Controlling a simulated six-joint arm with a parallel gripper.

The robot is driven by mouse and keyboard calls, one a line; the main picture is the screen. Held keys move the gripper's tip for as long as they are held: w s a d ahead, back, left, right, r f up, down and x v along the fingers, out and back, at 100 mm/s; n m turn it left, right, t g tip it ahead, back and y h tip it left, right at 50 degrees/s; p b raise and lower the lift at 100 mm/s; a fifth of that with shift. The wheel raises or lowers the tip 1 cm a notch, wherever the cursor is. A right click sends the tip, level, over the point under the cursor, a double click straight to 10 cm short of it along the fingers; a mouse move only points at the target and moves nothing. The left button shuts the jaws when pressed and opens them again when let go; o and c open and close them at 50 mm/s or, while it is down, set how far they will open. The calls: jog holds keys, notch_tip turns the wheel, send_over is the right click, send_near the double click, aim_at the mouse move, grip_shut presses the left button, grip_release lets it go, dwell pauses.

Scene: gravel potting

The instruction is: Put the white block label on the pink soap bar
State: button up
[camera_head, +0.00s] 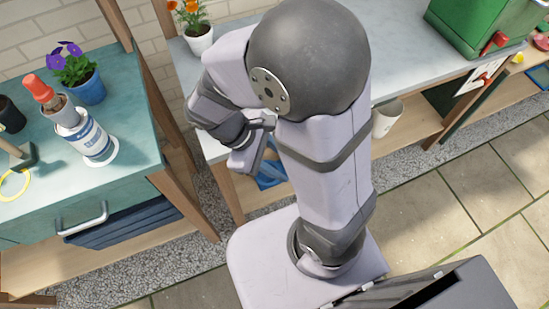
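I cannot make out the white block label in this view. A small pink thing (542,41) shows at the far right edge on the shelf beside the green box; it is too small and cut off to tell whether it is the pink soap bar. My arm stands in the middle and folds to the left over the pale bench. Its wrist end is at the bench's front left, and my own arm covers much of it. I cannot make out the fingertips or anything held.
A teal cabinet (120,165) at left carries a purple-flowered blue pot (85,88), a white-and-blue can (90,140) and a yellow ring (14,185). The pale bench (410,50) holds an orange-flowered pot (199,40) and a green box (485,25). A beige mug (387,119) shows beside my arm.

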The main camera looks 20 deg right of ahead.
jog(key=m+t+y, duration=0.1)
jog(key=m+y, duration=0.1)
jog(key=m, duration=0.1)
jog(key=w+m+y, duration=0.1)
jog(key=m+y, duration=0.1)
jog(key=m, duration=0.1)
jog(key=a+m+t+y, duration=0.1)
jog(key=m, duration=0.2)
jog(key=shift+w+m+t+y, duration=0.15)
jog(key=shift+m+t+y, duration=0.15)
jog(key=shift+y, duration=0.1)
notch_tip(320, 180, up, 13)
jog(key=p, duration=1.3)
